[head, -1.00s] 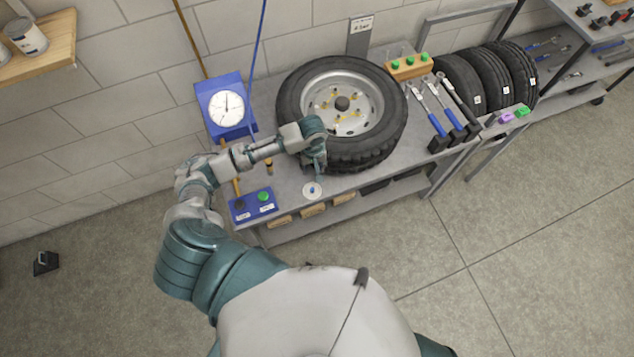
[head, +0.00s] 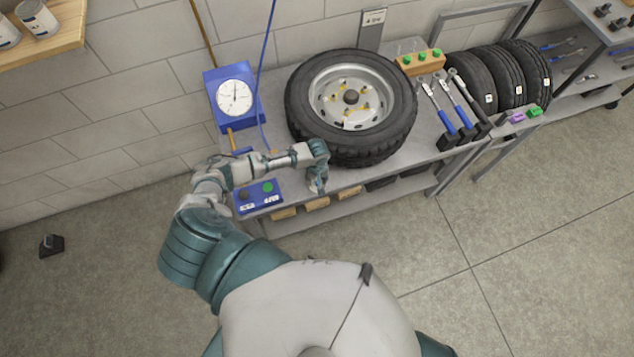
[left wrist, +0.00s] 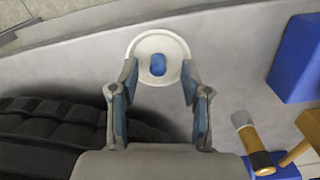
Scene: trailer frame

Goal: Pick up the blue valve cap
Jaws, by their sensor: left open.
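The small blue valve cap (left wrist: 158,65) sits in the middle of a round white dish (left wrist: 146,46) on the grey bench, seen in the left wrist view. My left gripper (left wrist: 157,80) is open, with its two fingertips on either side of the cap at the dish's near rim. Nothing is between the fingers except the view of the cap and dish. In the head view my left gripper (head: 317,188) is over the bench's front edge, and it hides the dish and cap. My right gripper is not in view.
A large tire (head: 405,122) on a wheel lies on the bench (head: 412,152) close beside my left gripper. A blue gauge box (head: 212,88) and a blue button box (head: 247,205) stand to the left.

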